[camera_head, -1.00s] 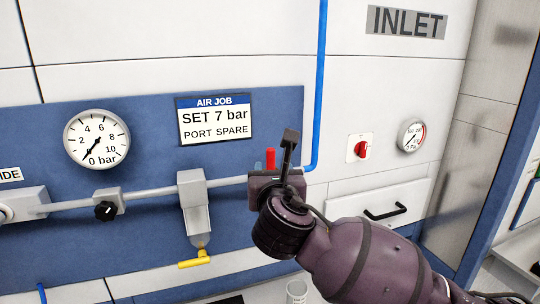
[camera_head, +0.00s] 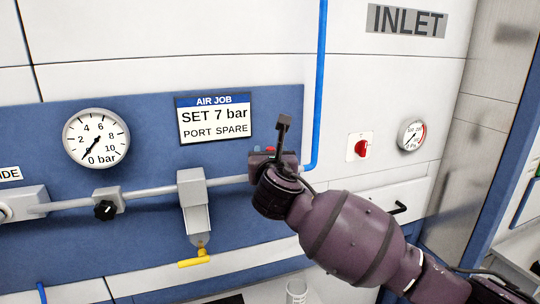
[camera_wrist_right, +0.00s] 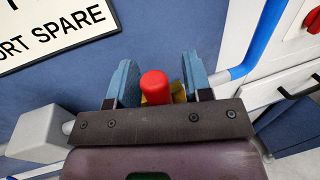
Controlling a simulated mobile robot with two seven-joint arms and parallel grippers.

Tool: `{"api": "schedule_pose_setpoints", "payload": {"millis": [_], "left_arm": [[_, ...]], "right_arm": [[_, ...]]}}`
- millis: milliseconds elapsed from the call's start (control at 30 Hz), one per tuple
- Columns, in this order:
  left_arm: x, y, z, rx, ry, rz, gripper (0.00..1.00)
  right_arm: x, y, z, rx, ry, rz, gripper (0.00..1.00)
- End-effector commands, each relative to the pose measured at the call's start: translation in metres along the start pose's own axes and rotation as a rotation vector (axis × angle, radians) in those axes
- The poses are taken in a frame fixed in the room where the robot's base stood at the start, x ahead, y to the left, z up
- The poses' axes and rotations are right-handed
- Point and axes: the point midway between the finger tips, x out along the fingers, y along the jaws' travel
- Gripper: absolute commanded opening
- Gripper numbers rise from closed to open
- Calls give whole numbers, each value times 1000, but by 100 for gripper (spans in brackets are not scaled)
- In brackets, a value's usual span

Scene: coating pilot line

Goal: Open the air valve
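The air valve's red handle (camera_wrist_right: 155,88) stands between the two blue-padded fingers of my right gripper (camera_wrist_right: 160,84) in the right wrist view. Gaps show on both sides of the handle, so the gripper is open around it and not closed on it. A bit of yellow shows beside the handle. In the head view my right gripper (camera_head: 274,160) is at the right end of the grey pipe and hides most of the valve. Only a small red tip (camera_head: 270,149) shows there. My left gripper is not in view.
The pressure gauge (camera_head: 96,138) reads near 0 bar. A sign (camera_head: 214,119) reads "SET 7 bar, PORT SPARE". A black knob (camera_head: 105,210), a filter bowl with a yellow lever (camera_head: 195,260) and a blue hose (camera_head: 320,80) are nearby. A red switch (camera_head: 361,148) sits further right.

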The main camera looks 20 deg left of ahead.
Motion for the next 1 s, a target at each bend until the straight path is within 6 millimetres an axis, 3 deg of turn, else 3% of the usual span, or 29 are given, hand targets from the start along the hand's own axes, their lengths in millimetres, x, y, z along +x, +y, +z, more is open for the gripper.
{"api": "schedule_pose_setpoints", "payload": {"millis": [33,300,667,1000], "left_arm": [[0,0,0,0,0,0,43],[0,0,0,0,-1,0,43],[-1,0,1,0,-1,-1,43],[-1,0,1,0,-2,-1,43]], "right_arm": [[0,0,0,0,0,0,38],[0,0,0,0,0,0,0],[0,-2,-1,23,7,0,0],[3,-12,-3,207,57,0,0]]}}
